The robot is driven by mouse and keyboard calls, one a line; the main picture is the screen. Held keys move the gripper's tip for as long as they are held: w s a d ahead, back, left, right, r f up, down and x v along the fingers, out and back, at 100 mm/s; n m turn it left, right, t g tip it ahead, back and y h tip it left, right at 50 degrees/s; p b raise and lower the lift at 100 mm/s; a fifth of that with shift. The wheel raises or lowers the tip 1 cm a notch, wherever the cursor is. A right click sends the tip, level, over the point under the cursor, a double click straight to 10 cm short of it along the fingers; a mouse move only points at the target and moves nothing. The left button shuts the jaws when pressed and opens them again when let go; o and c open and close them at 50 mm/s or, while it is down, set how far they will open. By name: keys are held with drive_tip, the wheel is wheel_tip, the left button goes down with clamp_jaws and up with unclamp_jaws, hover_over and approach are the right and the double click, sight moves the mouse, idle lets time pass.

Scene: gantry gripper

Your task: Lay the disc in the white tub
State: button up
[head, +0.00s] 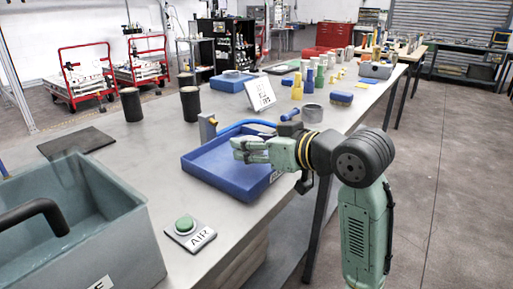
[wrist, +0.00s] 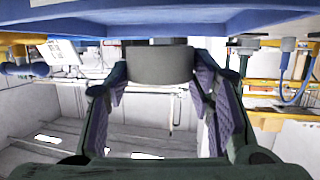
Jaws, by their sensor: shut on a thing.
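My gripper (head: 240,148) reaches left over the blue tray (head: 206,177) on the long grey table. In the wrist view, my gripper (wrist: 160,72) has its two padded fingers closed on the sides of a dark grey round thing (wrist: 160,64), which I take to be the disc. A blue surface, probably the tray, spans the top of that view near the disc. I cannot tell whether they touch. The disc is not clearly visible in the head view. I cannot make out a white tub in either view.
A grey-teal bin (head: 95,225) with a dark handle stands at the near left. A green button on an AIR plate (head: 189,234) lies near the table's front edge.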

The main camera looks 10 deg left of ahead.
sight(257, 152)
drive_tip(key=w, duration=0.2)
drive_tip(key=shift+w+a, duration=0.2)
drive_tip(key=shift+w, duration=0.1)
drive_tip(key=shift+w+f+p, duration=0.15)
drive_tip(key=shift+w+f, duration=0.05)
drive_tip(key=shift+f, duration=0.35)
drive_tip(key=shift+w+f+p, duration=0.15)
drive_tip(key=shift+w+f, duration=0.05)
drive_tip(key=shift+f, duration=0.35)
drive_tip(key=shift+f+p, duration=0.3)
drive_tip(key=shift+f, duration=0.3)
drive_tip(key=shift+f, duration=0.1)
drive_tip(key=shift+f, duration=0.15)
drive_tip(key=o, duration=1.3)
drive_tip(key=shift+b, duration=0.35)
